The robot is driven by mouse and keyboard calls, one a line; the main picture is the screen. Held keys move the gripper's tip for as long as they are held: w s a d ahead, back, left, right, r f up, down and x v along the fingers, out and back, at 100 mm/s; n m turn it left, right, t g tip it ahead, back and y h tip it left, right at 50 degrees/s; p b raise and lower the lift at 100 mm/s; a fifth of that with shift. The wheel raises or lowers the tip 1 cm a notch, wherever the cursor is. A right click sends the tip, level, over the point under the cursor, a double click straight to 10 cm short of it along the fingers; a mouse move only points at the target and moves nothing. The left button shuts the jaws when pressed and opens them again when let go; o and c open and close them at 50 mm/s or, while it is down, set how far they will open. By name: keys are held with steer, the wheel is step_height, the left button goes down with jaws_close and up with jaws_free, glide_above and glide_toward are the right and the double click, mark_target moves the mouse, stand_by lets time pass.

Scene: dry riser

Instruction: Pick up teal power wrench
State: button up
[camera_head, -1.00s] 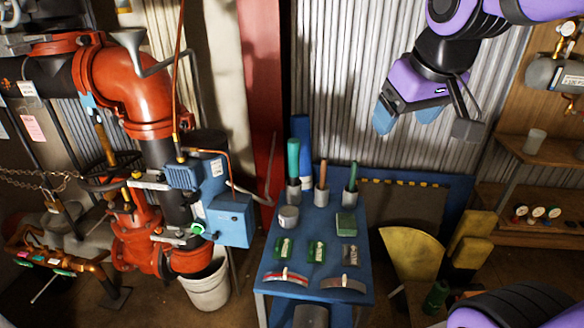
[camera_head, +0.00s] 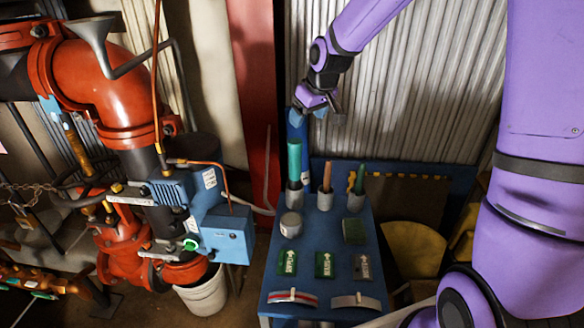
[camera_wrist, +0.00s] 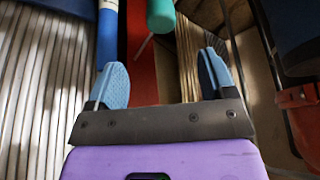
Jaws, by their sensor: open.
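The teal power wrench (camera_head: 294,158) stands upright in a grey cup (camera_head: 294,193) at the back left of the blue table. Only its teal handle shows above the cup. In the wrist view its rounded teal end (camera_wrist: 161,15) shows at the top, beyond and roughly midway between the fingers. My gripper (camera_head: 308,115) is open and empty, above and slightly right of the handle's top in the head view, apart from it. Its two blue fingers also show in the wrist view (camera_wrist: 162,75).
Cups with an orange-brown handle (camera_head: 326,176) and a green handle (camera_head: 359,178) stand to the right on the blue table (camera_head: 308,262). A blue cylinder (camera_head: 298,132) rises behind the wrench. Red pipework with a blue box (camera_head: 228,237) is at left; a corrugated wall is behind.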

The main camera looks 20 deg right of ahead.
mark_target(296, 141)
steer(key=x, duration=1.2)
steer(key=shift+w+a, duration=0.15)
steer(key=shift+w, duration=0.25)
jaws_close()
